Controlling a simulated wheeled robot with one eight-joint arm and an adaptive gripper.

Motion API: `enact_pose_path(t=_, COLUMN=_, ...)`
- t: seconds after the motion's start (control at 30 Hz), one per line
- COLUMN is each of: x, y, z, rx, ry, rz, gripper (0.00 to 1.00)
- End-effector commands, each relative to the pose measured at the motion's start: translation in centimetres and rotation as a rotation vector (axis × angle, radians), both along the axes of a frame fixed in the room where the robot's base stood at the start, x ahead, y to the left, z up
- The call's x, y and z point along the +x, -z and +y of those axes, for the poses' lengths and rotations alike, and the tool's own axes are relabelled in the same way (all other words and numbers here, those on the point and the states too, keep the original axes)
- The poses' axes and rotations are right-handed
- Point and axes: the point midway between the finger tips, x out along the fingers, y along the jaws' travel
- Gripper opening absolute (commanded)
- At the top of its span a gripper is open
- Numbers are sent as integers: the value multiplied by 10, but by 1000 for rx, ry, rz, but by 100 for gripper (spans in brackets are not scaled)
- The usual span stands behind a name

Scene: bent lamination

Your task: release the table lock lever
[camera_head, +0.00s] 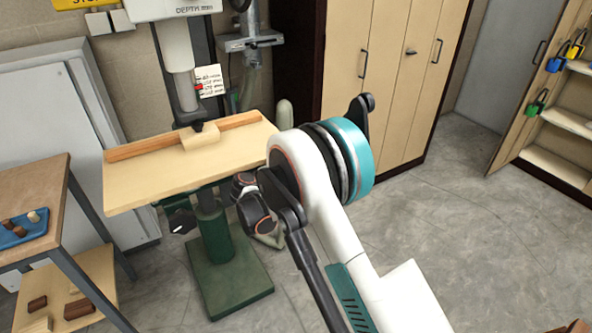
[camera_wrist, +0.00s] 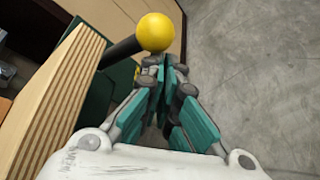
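The lever shows in the wrist view as a dark rod (camera_wrist: 118,50) ending in a yellow ball knob (camera_wrist: 155,32). It sticks out beside the layered edge of the wooden drill press table (camera_wrist: 50,100). My gripper (camera_wrist: 165,68) has its teal fingers together with nothing visible between them. Its fingertips are just below the knob in the picture; I cannot tell whether they touch it. In the head view the wooden table (camera_head: 140,184) sits on the green drill press column (camera_head: 215,234). There my arm hides the lever and the gripper.
A wooden fence (camera_head: 150,146) lies on the table under the drill head (camera_head: 178,45). A bench (camera_head: 40,195) with a blue tray (camera_head: 22,232) stands at left. Tall cabinets (camera_head: 385,60) are behind. The concrete floor (camera_head: 440,220) at right is clear.

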Motion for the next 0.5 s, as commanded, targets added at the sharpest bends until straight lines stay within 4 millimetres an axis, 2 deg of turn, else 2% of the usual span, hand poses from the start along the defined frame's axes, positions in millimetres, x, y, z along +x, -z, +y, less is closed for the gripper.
enact_pose_path(t=0.17, x=-11, y=-5, z=7, rx=0, ry=1, rz=0, gripper=0)
enact_pose_path(t=0.5, x=-64, y=-25, z=44, rx=0, ry=-2, rz=0, gripper=0)
